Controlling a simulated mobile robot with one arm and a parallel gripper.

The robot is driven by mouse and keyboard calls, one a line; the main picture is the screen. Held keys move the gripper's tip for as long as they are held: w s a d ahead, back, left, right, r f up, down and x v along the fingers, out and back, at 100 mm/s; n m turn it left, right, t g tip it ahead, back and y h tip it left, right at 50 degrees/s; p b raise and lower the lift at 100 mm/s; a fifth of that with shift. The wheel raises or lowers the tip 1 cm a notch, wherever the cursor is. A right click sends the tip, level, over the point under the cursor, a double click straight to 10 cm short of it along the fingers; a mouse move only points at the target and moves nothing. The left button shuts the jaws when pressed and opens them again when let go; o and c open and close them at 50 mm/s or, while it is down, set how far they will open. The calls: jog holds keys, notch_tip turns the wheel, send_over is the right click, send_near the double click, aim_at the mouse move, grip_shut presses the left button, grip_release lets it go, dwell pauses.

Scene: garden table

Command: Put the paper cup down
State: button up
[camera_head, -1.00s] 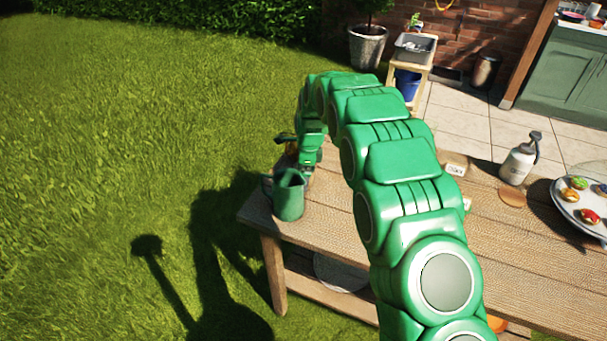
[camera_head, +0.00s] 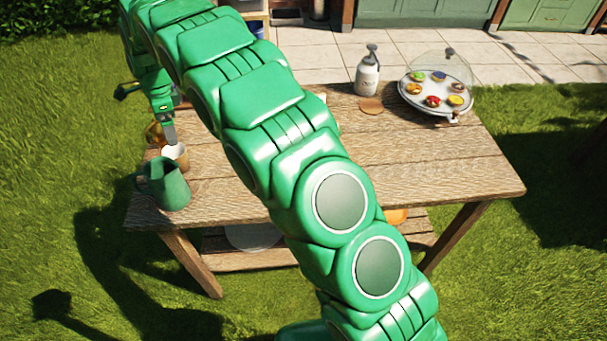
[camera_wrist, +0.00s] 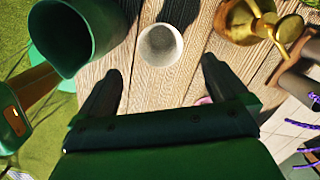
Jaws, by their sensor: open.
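The paper cup (camera_head: 175,155) stands upright on the wooden table, just behind the green pitcher. Its pale round shape (camera_wrist: 160,45) also shows from above in the wrist view. My gripper (camera_head: 169,136) is just above the cup in the head view. In the wrist view my gripper (camera_wrist: 158,80) has its two dark fingers wide apart, with bare wood between them. The cup lies beyond the fingertips, roughly centred between their lines, and no finger visibly touches it.
The green pitcher (camera_head: 165,187) stands close by the cup, and a brass object (camera_wrist: 250,20) is on its other side. Dark items with purple bits (camera_wrist: 300,75) lie at right.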

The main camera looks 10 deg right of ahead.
jog(key=s+d+r+n, duration=0.2)
jog(key=s+d+r, duration=0.3)
jog(key=d, duration=0.5)
jog(key=s+d+r+n, duration=0.2)
jog(key=s+d+r, duration=0.25)
jog(key=d, duration=0.55)
jog(key=s+d+r+n, duration=0.2)
jog(key=s+d+r, duration=0.25)
jog(key=d, duration=0.55)
jog(key=s+d+n, duration=0.2)
jog(key=s+d, duration=0.3)
jog(key=s, duration=0.4)
jog(key=s+d+f+n, duration=0.1)
jog(key=s+d, duration=0.4)
jog(key=s, duration=0.5)
jog(key=s+d+f+n+g+h, duration=0.1)
jog(key=s+d+n, duration=0.3)
jog(key=s, duration=0.6)
jog(key=shift+s+d, duration=0.25)
jog(key=shift+d, duration=0.25)
